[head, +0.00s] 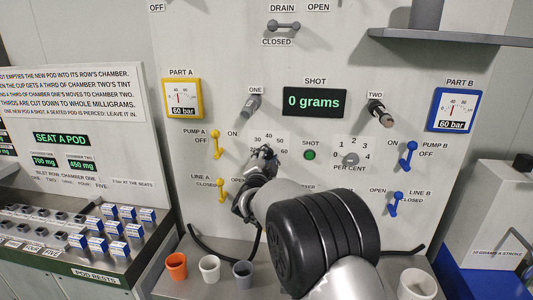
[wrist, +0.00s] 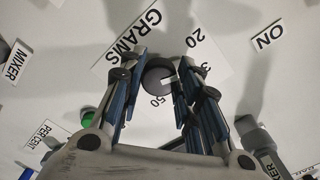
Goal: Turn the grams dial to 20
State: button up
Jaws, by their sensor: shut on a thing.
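The grams dial's white scale plate (head: 285,142) is on the panel below the 0 grams display (head: 314,102). My gripper (head: 264,156) is at the dial in the head view and hides its knob there. In the wrist view, the dark round knob (wrist: 158,76) sits between the two fingers of my gripper (wrist: 161,70), which are shut on it. A pale notch shows on the knob's right side, towards the scale numbers. The numbers 20 and 50 are readable beside the fingers; 30 is partly covered. The exact setting cannot be told.
A per cent dial (head: 350,158) and a green shot button (head: 310,155) are right of my gripper. Yellow levers (head: 216,145) stand left and blue levers (head: 408,155) right. Several cups, including an orange one (head: 176,266), stand on the ledge below.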

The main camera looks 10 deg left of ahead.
jog(key=shift+n+p, duration=0.9)
jog(key=shift+n, duration=1.2)
jog(key=shift+f, duration=0.1)
jog(key=o, duration=0.9)
jog(key=shift+s, duration=0.1)
jog(key=shift+o, duration=0.8)
jog(key=shift+s+a, duration=0.1)
jog(key=shift+s, duration=0.1)
jog(key=s, duration=1.1)
jog(key=shift+s, duration=0.2)
